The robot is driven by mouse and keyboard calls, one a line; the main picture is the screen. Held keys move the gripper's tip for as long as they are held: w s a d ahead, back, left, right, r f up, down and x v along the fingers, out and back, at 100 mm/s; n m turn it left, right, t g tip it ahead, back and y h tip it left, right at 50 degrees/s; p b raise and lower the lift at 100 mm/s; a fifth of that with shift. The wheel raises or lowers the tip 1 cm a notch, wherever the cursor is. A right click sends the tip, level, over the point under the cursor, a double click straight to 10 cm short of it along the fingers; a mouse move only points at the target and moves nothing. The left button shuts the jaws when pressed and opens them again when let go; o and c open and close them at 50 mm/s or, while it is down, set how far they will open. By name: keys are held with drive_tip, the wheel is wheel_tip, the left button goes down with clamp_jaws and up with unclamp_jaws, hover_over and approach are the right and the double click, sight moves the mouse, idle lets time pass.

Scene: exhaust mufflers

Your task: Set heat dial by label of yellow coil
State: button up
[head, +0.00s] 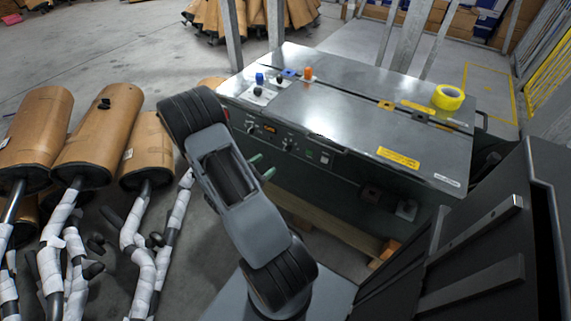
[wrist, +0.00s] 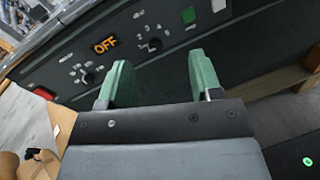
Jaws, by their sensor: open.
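A yellow coil (head: 448,97) lies on the right end of the grey machine top; no writing on it is readable. The machine's front panel has two dark dials with white markings around them. One dial (wrist: 86,77) is left of my gripper below an orange OFF display (wrist: 105,44); the other dial (wrist: 152,45) is just beyond the gap between my fingers. In the head view they are the left dial (head: 250,127) and the right dial (head: 288,144). I cannot read which is heat. My gripper (wrist: 160,80) is open and empty, its green fingers facing the panel without visible contact.
The machine top (head: 330,110) carries small blue, black and orange items and yellow labels (head: 398,157). A green button (wrist: 188,15) and a red one (wrist: 44,93) are on the panel. Brown mufflers (head: 90,135) with wrapped pipes stand on the floor at left. A dark cabinet is at right.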

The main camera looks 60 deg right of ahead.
sight(287, 151)
wheel_tip(287, 151, down, 7)
drive_tip(key=d+n+t+b, duration=0.2)
drive_tip(key=n+t, duration=0.1)
drive_tip(key=shift+n+h, duration=0.3)
drive_tip(key=shift+h, duration=0.1)
drive_tip(key=d, duration=0.4)
drive_tip(key=d+b, duration=0.1)
drive_tip(key=d, duration=0.7)
drive_tip(key=shift+w+d+f+b, duration=0.2)
drive_tip(key=shift+w+d+b, duration=0.1)
drive_tip(key=shift+w, duration=0.05)
drive_tip(key=c, duration=0.9)
drive_tip(key=shift+d, duration=0.15)
drive_tip(key=shift+c, duration=0.2)
